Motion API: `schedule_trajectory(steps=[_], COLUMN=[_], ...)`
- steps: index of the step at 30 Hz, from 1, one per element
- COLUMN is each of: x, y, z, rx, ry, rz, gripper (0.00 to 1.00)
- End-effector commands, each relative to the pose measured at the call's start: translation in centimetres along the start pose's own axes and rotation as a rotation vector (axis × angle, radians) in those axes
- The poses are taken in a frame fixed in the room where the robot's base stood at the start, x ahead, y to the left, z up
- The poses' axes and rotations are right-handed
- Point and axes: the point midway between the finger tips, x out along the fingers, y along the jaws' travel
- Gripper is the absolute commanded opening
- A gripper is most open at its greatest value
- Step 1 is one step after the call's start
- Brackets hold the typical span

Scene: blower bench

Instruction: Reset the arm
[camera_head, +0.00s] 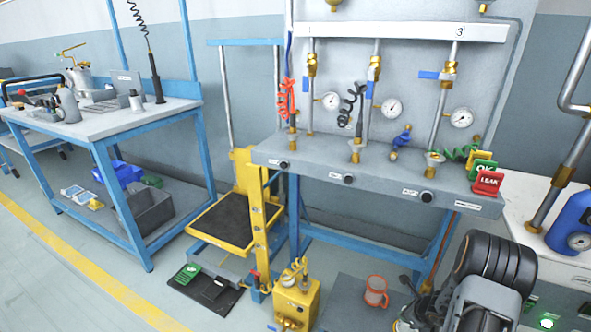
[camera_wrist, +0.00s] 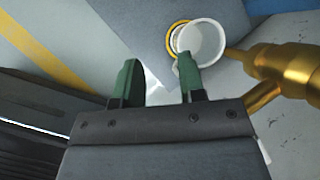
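My gripper (camera_wrist: 159,75) shows in the wrist view with two green fingers standing apart. The gap between them is empty, with only a pale surface seen through it. A white round cup-like thing (camera_wrist: 202,42) with a yellow ring beside it lies beyond the right fingertip. I cannot tell whether the finger touches it; it looks apart. A brass fitting (camera_wrist: 285,72) is to the right of the fingers. In the head view my gripper's fingers cannot be made out.
A grey bench (camera_head: 380,178) with gauges, valves and a red LEAK sign (camera_head: 487,182) stands ahead. An orange mug (camera_head: 376,291) and a yellow unit (camera_head: 296,300) are on the floor before it. A yellow lift cart (camera_head: 258,215) and a blue-framed table (camera_head: 95,122) are left.

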Motion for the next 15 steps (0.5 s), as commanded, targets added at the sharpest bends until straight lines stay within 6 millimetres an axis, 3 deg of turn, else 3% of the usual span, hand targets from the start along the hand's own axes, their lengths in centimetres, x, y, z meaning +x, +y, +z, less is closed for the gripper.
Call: schedule_trajectory(steps=[1, 3, 7, 11, 15], x=[-1.9, -4.8, -10.7, -16.5, -21.9], y=[0.2, 1.6, 5.9, 11.1, 15.8], z=[3.4, 7.8, 14.4, 17.8, 18.4], rx=[-0.147, -0.383, -0.849, -1.307, -1.748], ry=[-0.041, -0.096, -0.179, -0.217, -0.199], rz=[0.01, 0.042, 0.112, 0.185, 0.258], gripper=[0.37, 0.37, 0.37, 0.37, 0.37])
